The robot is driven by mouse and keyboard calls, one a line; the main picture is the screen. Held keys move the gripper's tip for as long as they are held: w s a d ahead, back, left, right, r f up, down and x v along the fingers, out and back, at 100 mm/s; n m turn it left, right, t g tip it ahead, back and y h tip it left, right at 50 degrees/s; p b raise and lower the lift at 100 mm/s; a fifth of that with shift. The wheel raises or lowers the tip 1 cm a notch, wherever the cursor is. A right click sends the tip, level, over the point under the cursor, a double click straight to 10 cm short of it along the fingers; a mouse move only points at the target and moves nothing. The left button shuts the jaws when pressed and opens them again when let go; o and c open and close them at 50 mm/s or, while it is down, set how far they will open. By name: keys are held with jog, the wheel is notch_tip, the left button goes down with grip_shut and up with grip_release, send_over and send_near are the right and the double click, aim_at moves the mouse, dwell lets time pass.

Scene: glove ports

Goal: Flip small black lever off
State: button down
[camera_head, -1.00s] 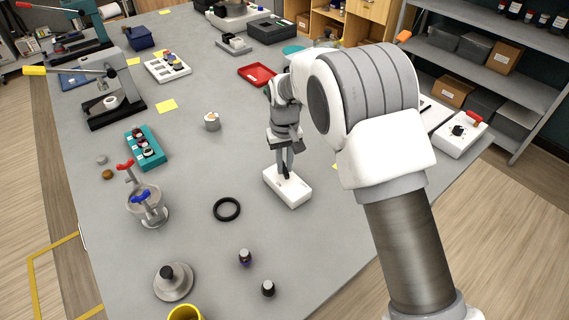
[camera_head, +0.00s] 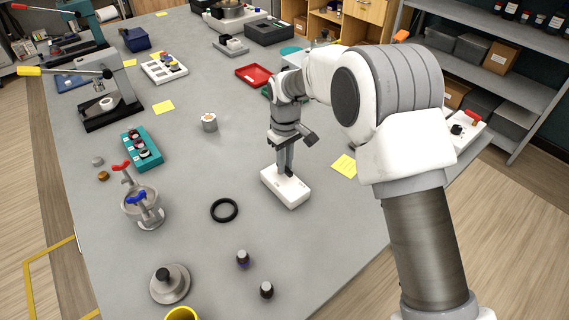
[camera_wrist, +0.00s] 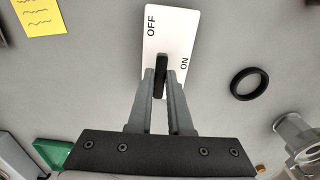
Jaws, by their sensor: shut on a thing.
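A small white switch box (camera_head: 293,196) lies on the grey table in the head view. In the wrist view the white box (camera_wrist: 178,30) carries the printed words OFF and ON, with OFF at its upper left and ON at its right. A small black lever (camera_wrist: 161,72) stands on the box between my fingertips. My gripper (camera_wrist: 160,82) is shut on the lever, one finger on each side. In the head view my gripper (camera_head: 285,172) points down onto the box and hides most of the lever.
A black ring (camera_head: 224,210) lies left of the box. A yellow note (camera_head: 345,165) lies on its right. A valve piece with red and blue handles (camera_head: 142,205) stands further left. Two small dark-capped bottles (camera_head: 243,259) stand in front. The table around the box is mostly clear.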

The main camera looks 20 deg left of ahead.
jog(key=c, duration=0.8)
grip_release()
jog(key=shift+c, duration=0.2)
notch_tip(320, 180, up, 18)
jog(key=shift+f, duration=0.25)
jog(key=shift+d+r, duration=0.1)
jog(key=s+d+r+m+t, duration=0.15)
jog(key=d+r, duration=0.25)
jog(key=d, duration=0.4)
jog(key=s+d+r+m, duration=0.2)
jog(key=d+r+m, duration=0.1)
jog(key=d, duration=0.4)
jog(key=s+d+r+m+t, duration=0.15)
jog(key=d+r, duration=0.25)
jog(key=d, duration=0.4)
jog(key=s+d+f+m+t, duration=0.1)
jog(key=s+d+f+m, duration=0.1)
jog(key=s+d, duration=0.5)
jog(key=s+d+f+m+t, duration=0.1)
jog(key=s+d+f+m, duration=0.2)
jog(key=s+d, duration=0.5)
jog(key=shift+s+m+t, duration=0.3)
jog(key=shift+s+m, duration=0.6)
